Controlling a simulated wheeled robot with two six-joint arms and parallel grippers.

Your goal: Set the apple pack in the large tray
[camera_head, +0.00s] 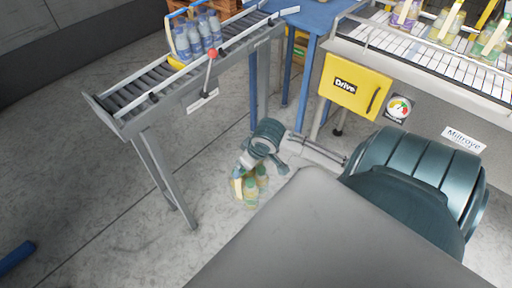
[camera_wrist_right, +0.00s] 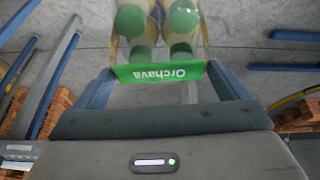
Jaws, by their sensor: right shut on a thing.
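The pack of pale yellow bottles with green caps (camera_head: 250,192), which I take to be the apple pack, hangs from my right gripper (camera_head: 264,163) above the floor in the head view. In the right wrist view the pack (camera_wrist_right: 181,22) shows green caps and a green band reading "Orchava" (camera_wrist_right: 160,72). My right gripper (camera_wrist_right: 160,82) is shut on that band, with one finger at each end. The pack's underside is hidden. My left gripper is not in view. I cannot make out a large tray in either view.
A roller conveyor (camera_head: 122,112) at the left bears a pack of blue bottles (camera_head: 197,38). A red-knobbed lever (camera_head: 212,54) stands at its near side. A machine with a yellow "Drive" box (camera_head: 353,86) and several packs stands at upper right. A blue table (camera_head: 312,17) stands between.

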